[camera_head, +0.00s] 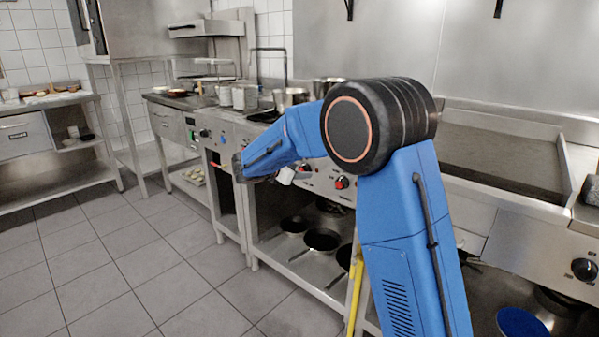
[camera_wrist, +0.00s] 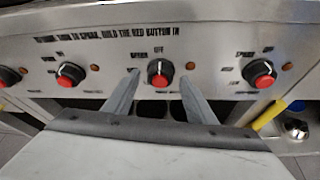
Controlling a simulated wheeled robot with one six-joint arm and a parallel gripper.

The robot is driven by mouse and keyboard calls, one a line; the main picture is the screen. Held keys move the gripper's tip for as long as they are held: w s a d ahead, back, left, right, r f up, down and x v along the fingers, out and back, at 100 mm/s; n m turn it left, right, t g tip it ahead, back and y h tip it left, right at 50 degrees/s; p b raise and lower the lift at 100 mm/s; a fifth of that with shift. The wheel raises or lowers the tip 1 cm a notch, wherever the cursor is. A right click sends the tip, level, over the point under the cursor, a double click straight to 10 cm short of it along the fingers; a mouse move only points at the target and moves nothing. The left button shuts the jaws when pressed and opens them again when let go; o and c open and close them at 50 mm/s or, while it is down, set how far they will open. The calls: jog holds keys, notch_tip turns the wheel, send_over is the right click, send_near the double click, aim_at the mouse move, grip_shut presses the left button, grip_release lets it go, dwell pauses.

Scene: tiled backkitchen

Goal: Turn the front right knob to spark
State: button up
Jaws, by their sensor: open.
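The stove's steel front panel (camera_wrist: 210,45) carries a row of several black knobs with red centres, under printed text about sparking. One knob (camera_wrist: 160,73) is in the middle of the wrist view, with "OFF" printed above it. My gripper (camera_wrist: 160,84) is open, its two fingers pointing at the panel, one on each side of this knob, with gaps visible. Another knob (camera_wrist: 262,75) is to the right, and one more (camera_wrist: 70,73) to the left. I cannot read which is labelled front right. In the head view, one red-centred knob (camera_head: 342,182) shows beside my blue arm.
Pans (camera_head: 322,240) sit on the shelf under the stove. A yellow bar (camera_head: 355,295) stands in front; it also shows in the wrist view (camera_wrist: 268,112). Pots (camera_head: 290,98) stand on the stove top. The tiled floor (camera_head: 130,265) to the left is clear.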

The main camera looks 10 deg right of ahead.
jog(key=shift+w+d+f, duration=0.15)
jog(key=shift+w+d, duration=0.15)
jog(key=shift+d, duration=0.1)
jog(key=c, duration=1)
jog(key=shift+c, duration=0.2)
jog(key=shift+n, duration=0.3)
jog(key=shift+w+a+n+g+h, duration=0.15)
jog(key=shift+n+g+h, duration=0.55)
jog(key=shift+n+g, duration=0.3)
jog(key=shift+n+g+h, duration=0.5)
jog(key=shift+n, duration=0.9)
